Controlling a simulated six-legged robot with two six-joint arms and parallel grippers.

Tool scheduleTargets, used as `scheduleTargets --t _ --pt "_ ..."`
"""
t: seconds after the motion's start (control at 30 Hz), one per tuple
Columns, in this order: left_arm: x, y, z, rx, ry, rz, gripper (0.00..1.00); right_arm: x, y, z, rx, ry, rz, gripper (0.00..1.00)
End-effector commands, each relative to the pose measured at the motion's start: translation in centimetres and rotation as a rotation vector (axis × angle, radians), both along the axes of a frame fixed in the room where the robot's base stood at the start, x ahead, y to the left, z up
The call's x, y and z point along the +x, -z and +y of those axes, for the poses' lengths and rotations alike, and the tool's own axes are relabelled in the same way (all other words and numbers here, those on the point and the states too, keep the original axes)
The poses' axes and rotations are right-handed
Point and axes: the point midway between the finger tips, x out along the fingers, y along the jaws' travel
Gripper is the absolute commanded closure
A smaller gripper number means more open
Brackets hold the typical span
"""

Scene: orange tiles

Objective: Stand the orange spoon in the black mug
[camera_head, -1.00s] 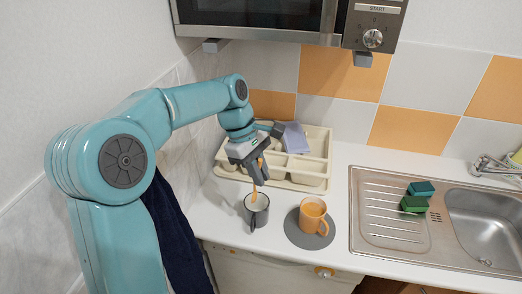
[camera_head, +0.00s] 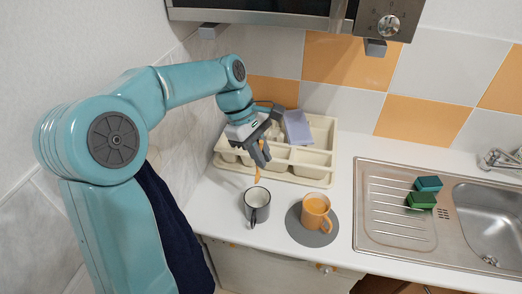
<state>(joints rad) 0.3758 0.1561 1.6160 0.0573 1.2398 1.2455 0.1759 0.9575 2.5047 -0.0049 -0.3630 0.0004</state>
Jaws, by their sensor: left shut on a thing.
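The black mug (camera_head: 258,211) stands upright on the white counter, its handle toward me and its light inside visible. My left gripper (camera_head: 258,153) is above and behind the mug, shut on the orange spoon (camera_head: 257,174). The spoon hangs roughly upright below the fingers. Its lower end shows just above the mug's far rim; I cannot tell whether it is over the opening or behind it. The spoon's upper part is mostly hidden by the fingers. My right gripper is not in view.
An orange mug (camera_head: 314,211) stands on a grey round mat (camera_head: 297,231) right of the black mug. A cream cutlery tray (camera_head: 312,172) lies behind, with a lilac item (camera_head: 297,129). A steel sink (camera_head: 487,215) with green sponges (camera_head: 421,199) is at right. A microwave (camera_head: 270,12) hangs above.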

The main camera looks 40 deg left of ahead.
Motion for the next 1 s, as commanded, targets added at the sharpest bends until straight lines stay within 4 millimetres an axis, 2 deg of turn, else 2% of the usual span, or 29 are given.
scheduleTargets --t 0.37,0.63,1.0 --pt "0.0 2.9 0.0 0.000 -0.001 0.000 1.00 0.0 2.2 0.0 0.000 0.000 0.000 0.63" --pt "0.1 5.4 0.1 0.000 -0.001 0.000 1.00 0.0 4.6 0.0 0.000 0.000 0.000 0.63" --pt "0.1 8.5 0.2 0.000 0.000 0.000 1.00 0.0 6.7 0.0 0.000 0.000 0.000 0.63"
